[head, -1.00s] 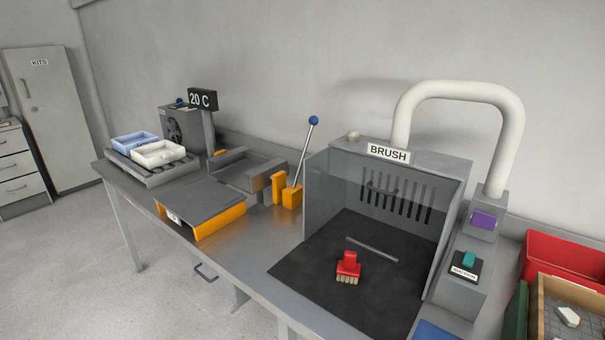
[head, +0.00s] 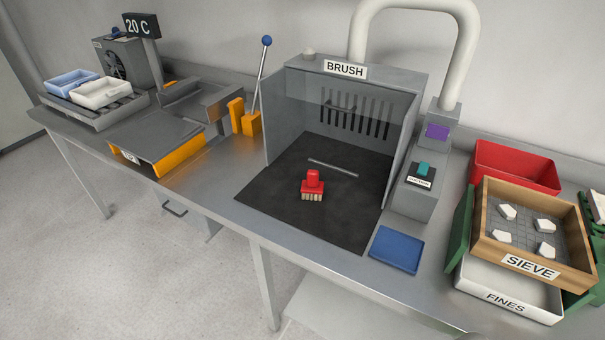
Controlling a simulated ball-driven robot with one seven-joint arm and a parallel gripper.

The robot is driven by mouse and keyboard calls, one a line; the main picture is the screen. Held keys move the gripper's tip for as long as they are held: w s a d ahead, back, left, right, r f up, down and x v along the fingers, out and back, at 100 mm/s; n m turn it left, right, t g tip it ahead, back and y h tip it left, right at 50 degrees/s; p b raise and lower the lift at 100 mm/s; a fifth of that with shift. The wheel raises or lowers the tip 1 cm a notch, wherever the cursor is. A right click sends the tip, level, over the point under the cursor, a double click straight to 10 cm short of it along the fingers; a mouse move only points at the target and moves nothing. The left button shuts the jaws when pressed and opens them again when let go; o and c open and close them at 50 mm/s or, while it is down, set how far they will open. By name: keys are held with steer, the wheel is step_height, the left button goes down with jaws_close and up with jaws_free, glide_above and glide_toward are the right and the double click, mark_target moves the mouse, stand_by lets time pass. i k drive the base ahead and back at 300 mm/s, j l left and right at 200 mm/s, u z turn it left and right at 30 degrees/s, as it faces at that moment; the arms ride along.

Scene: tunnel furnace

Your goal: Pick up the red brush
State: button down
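My gripper is not in view.
A blue pad (head: 397,250) lies right of the mat. A grey control box (head: 415,195) stands beside the booth. The wooden sieve (head: 532,256) with several white pieces, the white FINES tray (head: 507,297) and a red bin (head: 515,170) are at the right. An orange-based lever (head: 252,122) stands left.

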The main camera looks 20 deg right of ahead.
mark_target(311, 187)
steer(key=i+l+u, duration=0.1)
steer(key=i+u, duration=0.25)
steer(key=i+l+u, duration=0.35)
steer(key=i, duration=0.2)
steer(key=j, duration=0.1)
